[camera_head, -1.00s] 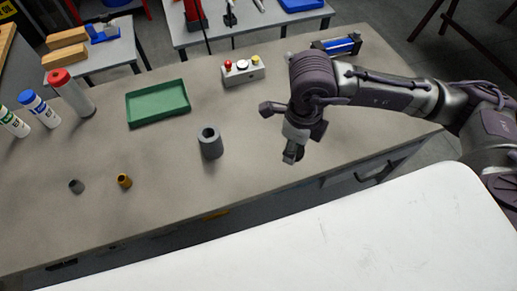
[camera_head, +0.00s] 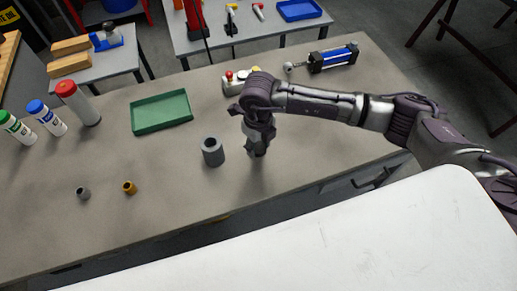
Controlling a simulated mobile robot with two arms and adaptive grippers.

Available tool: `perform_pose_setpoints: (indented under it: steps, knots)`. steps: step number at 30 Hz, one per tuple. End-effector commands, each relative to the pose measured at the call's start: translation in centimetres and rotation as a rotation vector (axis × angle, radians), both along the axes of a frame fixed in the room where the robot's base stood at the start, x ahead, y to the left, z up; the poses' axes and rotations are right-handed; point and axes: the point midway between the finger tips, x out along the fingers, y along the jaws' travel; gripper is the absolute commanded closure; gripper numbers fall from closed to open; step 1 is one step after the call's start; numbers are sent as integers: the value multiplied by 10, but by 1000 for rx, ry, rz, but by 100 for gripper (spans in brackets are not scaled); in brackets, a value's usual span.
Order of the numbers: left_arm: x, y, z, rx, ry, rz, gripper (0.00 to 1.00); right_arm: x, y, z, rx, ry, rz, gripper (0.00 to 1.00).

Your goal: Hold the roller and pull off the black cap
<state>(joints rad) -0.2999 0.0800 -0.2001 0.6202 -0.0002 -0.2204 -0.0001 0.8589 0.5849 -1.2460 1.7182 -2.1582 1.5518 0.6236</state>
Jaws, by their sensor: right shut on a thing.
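An upright grey hollow cylinder (camera_head: 212,153), which looks like the roller, stands on the bench with its open top facing up. My right gripper (camera_head: 258,152) points down just to its right, apart from it. It is shut on a small dark grey part at its tip, too small to identify; I cannot tell whether this is the black cap. No black cap can be made out elsewhere. My left gripper is not in view.
A green tray (camera_head: 161,112) lies behind the grey cylinder. A button box (camera_head: 233,83) is partly behind my right arm. A blue-and-black cylinder (camera_head: 333,59) lies at the back right. Small grey (camera_head: 83,193) and yellow (camera_head: 129,187) rings stand front left. Bottles (camera_head: 77,103) stand far left.

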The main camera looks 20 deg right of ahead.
Motion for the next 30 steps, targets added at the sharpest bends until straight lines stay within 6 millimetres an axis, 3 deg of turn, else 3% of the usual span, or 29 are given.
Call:
perform_pose_setpoints:
  steps: [9,20,21,25,30]
  knots:
    - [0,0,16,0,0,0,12,-1,0,-38,0,2,0,96]
    - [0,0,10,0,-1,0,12,0,0,-44,0,1,0,96]
    - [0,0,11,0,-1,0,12,0,0,-43,0,0,0,51]
    - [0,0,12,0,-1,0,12,0,0,-42,0,1,0,30]
    - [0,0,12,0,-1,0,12,0,0,-42,0,1,0,30]
